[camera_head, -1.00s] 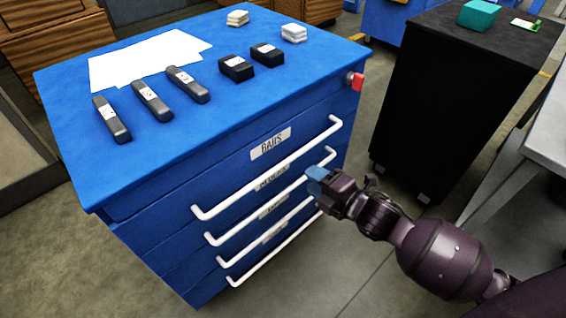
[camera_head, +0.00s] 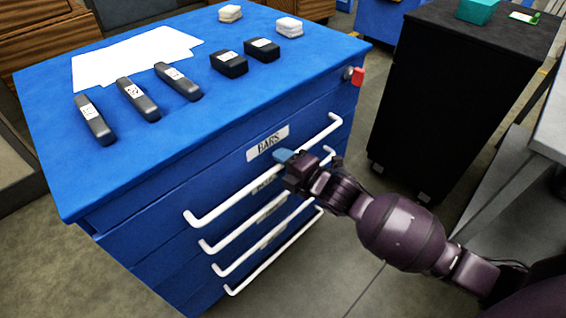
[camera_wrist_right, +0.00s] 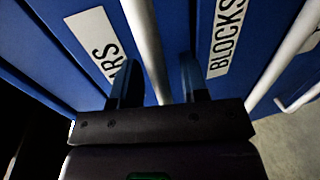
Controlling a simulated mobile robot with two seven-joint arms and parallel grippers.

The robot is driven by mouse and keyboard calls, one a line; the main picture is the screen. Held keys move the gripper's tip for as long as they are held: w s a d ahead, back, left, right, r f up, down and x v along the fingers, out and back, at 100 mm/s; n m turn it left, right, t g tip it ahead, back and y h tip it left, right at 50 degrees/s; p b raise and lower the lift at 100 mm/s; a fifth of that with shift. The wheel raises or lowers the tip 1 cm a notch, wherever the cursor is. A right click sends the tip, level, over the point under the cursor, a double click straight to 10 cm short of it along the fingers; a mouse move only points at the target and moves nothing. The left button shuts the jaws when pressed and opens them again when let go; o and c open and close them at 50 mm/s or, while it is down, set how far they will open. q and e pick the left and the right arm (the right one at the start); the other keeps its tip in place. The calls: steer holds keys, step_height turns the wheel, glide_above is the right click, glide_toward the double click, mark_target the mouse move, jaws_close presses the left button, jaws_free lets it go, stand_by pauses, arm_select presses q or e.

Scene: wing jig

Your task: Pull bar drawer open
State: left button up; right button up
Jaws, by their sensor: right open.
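The blue cabinet has a top drawer labelled BARS (camera_head: 267,143), which looks closed. Its long white bar handle (camera_head: 228,201) runs across the front; in the right wrist view the handle (camera_wrist_right: 146,42) passes between the fingers. My right gripper (camera_head: 286,158) is at about the middle of this handle. In the right wrist view its blue fingers (camera_wrist_right: 158,84) are apart, one on each side of the bar, and whether they touch it cannot be told. In the head view the gripper hides part of the handle. My left gripper is out of view.
Lower drawers with white handles (camera_head: 240,228) sit below; one is labelled BLOCKS (camera_wrist_right: 227,36). Dark bars (camera_head: 137,100), black blocks (camera_head: 229,64), white stacks (camera_head: 289,27) and paper (camera_head: 137,57) lie on top. A black cabinet (camera_head: 440,100) stands right, with floor between.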

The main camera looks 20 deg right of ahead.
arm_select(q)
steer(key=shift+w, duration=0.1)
arm_select(e)
steer(key=shift+c, duration=0.3)
jaws_close()
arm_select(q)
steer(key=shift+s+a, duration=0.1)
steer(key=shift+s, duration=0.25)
